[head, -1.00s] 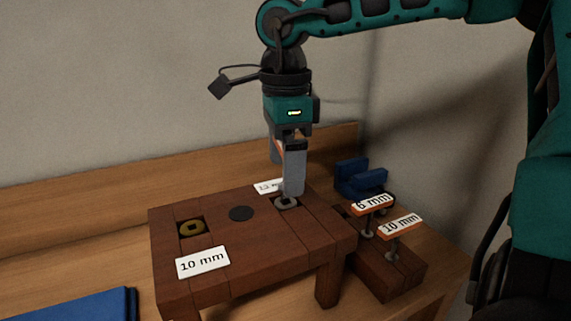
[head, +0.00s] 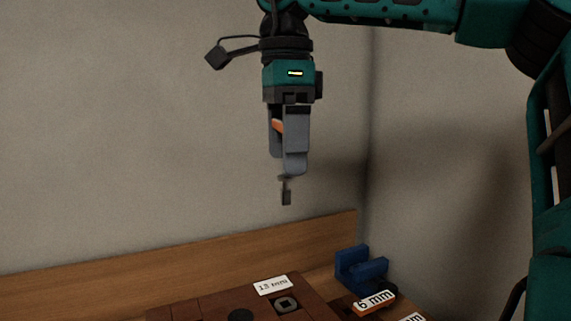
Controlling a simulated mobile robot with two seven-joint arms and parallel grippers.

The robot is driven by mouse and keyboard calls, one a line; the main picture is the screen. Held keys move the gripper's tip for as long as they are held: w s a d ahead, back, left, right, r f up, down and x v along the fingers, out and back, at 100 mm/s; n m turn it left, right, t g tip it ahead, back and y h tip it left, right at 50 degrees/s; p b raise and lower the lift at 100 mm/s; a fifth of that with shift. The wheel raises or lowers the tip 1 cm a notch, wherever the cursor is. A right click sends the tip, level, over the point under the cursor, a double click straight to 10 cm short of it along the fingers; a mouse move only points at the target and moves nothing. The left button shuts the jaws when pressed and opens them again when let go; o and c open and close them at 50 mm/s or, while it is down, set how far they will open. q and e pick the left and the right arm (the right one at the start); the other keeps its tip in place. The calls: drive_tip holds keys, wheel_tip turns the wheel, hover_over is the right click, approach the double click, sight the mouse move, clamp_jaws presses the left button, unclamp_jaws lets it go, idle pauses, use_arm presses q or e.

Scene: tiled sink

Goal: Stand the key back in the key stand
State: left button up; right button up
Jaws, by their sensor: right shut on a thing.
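My right gripper (head: 290,168) is shut on a key (head: 286,193) and holds it upright in the air, above the brown wooden table-like block (head: 212,312). An orange part of the key shows between the fingers, and its dark shank hangs below the fingertips, clear of the block. The socket with a square hole (head: 287,305) beside the 13 mm label (head: 272,286) is empty. My left gripper is not in view.
A blue two-pronged holder (head: 360,268) stands behind the 6 mm key. A second label (head: 412,318) is barely in frame at the bottom edge. A wooden back board (head: 200,263) runs along the wall. The air around the held key is free.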

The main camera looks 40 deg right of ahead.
drive_tip(key=shift+d+m, duration=0.3)
drive_tip(key=shift+d, duration=0.05)
drive_tip(key=d+f+m, duration=0.7)
drive_tip(key=d+f, duration=0.1)
drive_tip(key=f, duration=0.3)
drive_tip(key=s+d+f+m+p, duration=0.1)
drive_tip(key=d+f+m, duration=0.7)
drive_tip(key=f, duration=0.2)
drive_tip(key=shift+f, duration=0.4)
drive_tip(key=shift+s+d, duration=0.1)
